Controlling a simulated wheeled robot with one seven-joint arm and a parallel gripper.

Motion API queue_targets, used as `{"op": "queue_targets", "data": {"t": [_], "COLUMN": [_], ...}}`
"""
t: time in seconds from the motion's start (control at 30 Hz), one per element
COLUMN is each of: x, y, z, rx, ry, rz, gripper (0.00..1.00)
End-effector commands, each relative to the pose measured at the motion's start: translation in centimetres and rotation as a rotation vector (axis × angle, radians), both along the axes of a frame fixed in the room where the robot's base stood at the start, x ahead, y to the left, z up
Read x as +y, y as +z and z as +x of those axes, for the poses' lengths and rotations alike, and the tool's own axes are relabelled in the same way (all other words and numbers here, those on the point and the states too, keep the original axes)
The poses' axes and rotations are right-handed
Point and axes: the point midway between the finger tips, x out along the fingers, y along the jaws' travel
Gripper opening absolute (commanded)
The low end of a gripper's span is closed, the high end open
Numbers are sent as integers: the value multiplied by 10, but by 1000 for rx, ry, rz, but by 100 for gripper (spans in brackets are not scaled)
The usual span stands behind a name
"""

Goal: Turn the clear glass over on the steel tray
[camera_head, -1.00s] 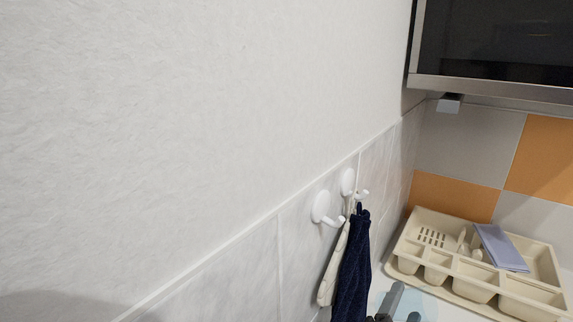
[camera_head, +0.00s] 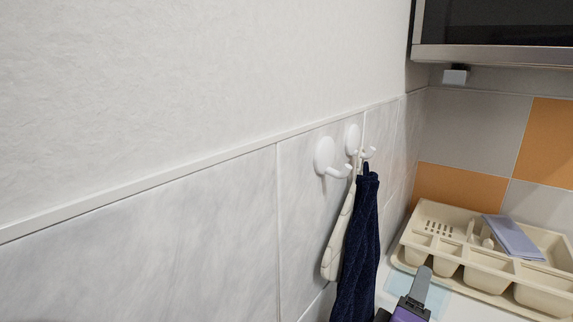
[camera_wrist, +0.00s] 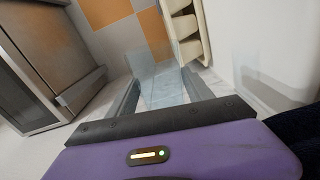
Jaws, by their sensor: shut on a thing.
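My gripper (camera_wrist: 160,76) shows in the wrist view with its two grey fingers on either side of a clear glass (camera_wrist: 158,92). The fingers are shut on the glass, which is see-through and faint, so its way up is hard to tell. In the head view my gripper (camera_head: 417,292) shows only in part at the bottom edge, as a grey finger and purple body. A pale bluish patch of the glass (camera_head: 398,282) shows beside it. I cannot make out the steel tray in either view.
A beige cutlery organiser (camera_head: 480,279) with a folded lilac cloth (camera_head: 513,238) stands right of my gripper. A dark blue towel (camera_head: 358,250) hangs from white wall hooks (camera_head: 326,158) close on the left. A steel-edged appliance (camera_head: 490,54) overhangs at upper right.

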Motion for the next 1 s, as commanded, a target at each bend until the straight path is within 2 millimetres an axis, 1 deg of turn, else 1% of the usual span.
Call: {"op": "queue_targets", "data": {"t": [0.03, 0.1, 1.0], "x": [0, 0, 0], "y": [-7, -8, -7], "z": [0, 0, 0], "rx": [-43, -97, -779], "ry": [-1, 0, 2], "rz": [51, 126, 1070], "gripper": [22, 22, 22]}}
